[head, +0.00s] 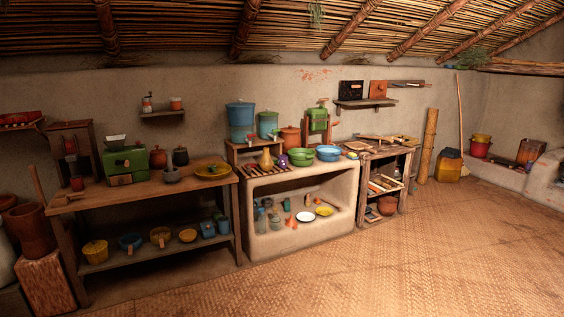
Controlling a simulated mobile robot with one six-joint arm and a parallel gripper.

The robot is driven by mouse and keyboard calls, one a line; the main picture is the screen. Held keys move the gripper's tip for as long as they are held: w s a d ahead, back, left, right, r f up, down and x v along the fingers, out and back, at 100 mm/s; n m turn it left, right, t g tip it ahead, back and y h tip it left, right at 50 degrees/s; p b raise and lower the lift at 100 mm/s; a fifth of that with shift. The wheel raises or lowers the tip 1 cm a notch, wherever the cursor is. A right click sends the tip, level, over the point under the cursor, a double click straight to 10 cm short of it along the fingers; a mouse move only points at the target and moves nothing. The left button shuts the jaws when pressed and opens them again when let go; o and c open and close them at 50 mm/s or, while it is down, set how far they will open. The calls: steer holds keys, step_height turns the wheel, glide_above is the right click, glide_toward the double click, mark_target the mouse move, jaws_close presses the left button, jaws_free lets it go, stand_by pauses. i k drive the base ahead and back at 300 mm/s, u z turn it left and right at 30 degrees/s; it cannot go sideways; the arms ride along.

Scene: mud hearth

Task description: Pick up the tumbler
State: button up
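I cannot tell for sure which vessel is the tumbler. A small dark red cup (77,183) stands on the left end of the long wooden table (135,190), in front of a brown wooden frame. My gripper is not in view.
A shelf rack (385,175) stands right of the hearth. A green box-like device (125,162) sits on the table. The woven floor (400,260) in front is clear.

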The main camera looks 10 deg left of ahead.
mark_target(282, 159)
steer(key=u, duration=0.15)
steer(key=i, duration=0.95)
steer(key=u, duration=0.4)
steer(key=i, duration=0.8)
steer(key=u, duration=0.55)
steer(key=i, duration=0.8)
steer(key=u, duration=0.5)
steer(key=i, duration=0.95)
steer(key=u, duration=0.3)
